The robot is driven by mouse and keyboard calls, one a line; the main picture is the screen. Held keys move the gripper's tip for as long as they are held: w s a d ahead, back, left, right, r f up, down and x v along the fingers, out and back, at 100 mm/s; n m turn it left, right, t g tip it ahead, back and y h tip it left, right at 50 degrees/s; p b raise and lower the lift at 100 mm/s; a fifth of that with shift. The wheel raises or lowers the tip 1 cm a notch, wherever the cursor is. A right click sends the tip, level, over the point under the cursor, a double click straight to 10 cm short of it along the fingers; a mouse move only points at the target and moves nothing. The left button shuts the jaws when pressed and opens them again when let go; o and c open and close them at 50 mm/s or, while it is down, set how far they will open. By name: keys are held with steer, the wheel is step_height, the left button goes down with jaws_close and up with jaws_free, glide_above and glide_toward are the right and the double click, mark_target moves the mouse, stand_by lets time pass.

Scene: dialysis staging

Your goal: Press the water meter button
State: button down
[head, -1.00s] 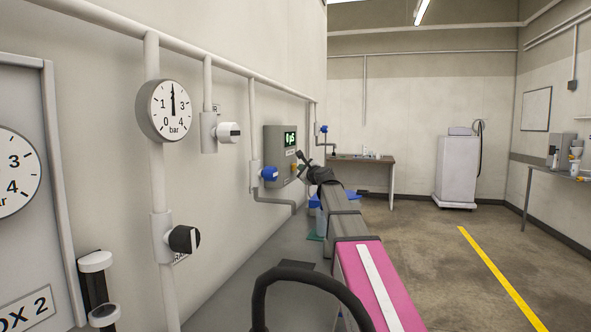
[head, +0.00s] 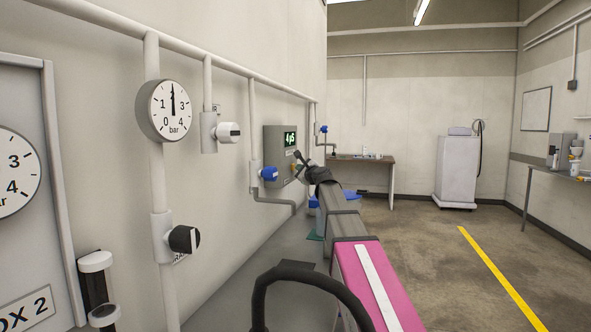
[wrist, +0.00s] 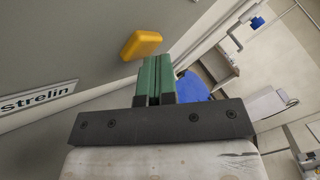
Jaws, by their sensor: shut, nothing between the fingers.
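The water meter (head: 280,150) is a grey box on the left wall with a green-lit display (head: 290,139). In the wrist view its yellow button (wrist: 141,44) stands out from a grey panel, just beyond and slightly left of the fingertips. My gripper (wrist: 155,62) has green fingers held together with nothing between them. It also shows small in the head view (head: 300,158), in front of the meter. I cannot tell whether the fingertips touch the button; a small gap seems to show.
A blue valve handle (head: 269,174) sits left of the meter. A pressure gauge (head: 166,110), a white-handled valve (head: 228,132) and a black valve knob (head: 184,239) are on the wall pipes nearer me. A label reading "strelin" (wrist: 38,101) is on the panel. Floor to the right is open.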

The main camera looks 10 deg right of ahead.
steer(key=shift+d, duration=0.1)
steer(key=shift+s+d, duration=0.35)
steer(key=shift+d, duration=0.45)
steer(key=d, duration=0.1)
steer(key=s+d, duration=0.1)
steer(key=d, duration=0.1)
steer(key=s+d, duration=0.1)
steer(key=shift+d, duration=0.3)
stand_by(0.6)
